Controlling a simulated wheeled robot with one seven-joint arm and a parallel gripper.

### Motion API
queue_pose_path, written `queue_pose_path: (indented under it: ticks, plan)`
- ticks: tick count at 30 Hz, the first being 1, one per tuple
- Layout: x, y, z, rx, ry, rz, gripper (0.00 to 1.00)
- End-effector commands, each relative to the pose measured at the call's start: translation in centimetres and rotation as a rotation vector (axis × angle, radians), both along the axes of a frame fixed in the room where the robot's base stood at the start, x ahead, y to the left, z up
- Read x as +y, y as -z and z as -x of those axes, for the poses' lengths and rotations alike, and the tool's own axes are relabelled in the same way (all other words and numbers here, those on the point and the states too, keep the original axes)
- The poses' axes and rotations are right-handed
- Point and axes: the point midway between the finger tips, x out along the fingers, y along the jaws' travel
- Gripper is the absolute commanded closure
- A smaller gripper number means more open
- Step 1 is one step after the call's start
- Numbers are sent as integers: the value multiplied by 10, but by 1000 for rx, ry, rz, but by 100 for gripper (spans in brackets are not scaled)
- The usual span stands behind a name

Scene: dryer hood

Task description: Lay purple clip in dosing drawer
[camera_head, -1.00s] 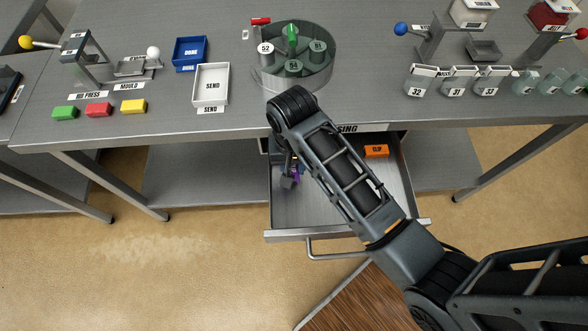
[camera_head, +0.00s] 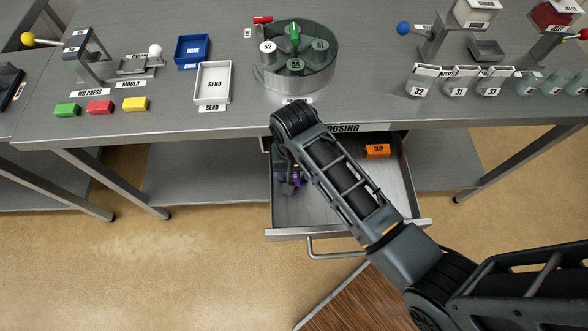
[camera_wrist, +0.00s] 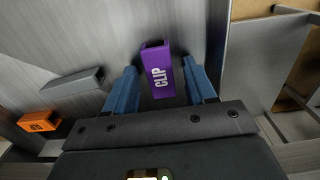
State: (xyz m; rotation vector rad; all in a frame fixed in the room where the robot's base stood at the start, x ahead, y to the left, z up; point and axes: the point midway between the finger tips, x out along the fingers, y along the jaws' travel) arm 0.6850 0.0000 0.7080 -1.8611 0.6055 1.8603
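The purple clip (camera_wrist: 158,72) lies between my gripper's two blue fingers in the wrist view, with its label facing the camera. My gripper (camera_wrist: 160,82) is open around it, with a narrow gap on each side. In the head view my gripper (camera_head: 288,180) is inside the left part of the open dosing drawer (camera_head: 315,212), and a bit of purple shows beside it. The clip appears to be at the drawer floor; exact contact is hard to tell.
An orange clip (camera_head: 378,151) lies at the drawer's back right and shows in the wrist view (camera_wrist: 38,121). A grey block (camera_wrist: 75,83) lies between the clips in the wrist view. The drawer's front floor is clear. The table edge (camera_head: 220,133) overhangs the drawer's back.

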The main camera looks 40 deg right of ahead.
Motion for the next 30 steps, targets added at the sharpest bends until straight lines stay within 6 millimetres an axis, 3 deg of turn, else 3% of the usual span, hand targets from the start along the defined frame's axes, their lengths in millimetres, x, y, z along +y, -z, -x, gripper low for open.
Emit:
queue_pose_path:
  ticks: [11,24,30]
  plan:
    - [0,-11,-1,-2,-2,0,45]
    - [0,-96,-1,-4,-2,2,45]
    - [1,-118,-1,-1,-2,1,45]
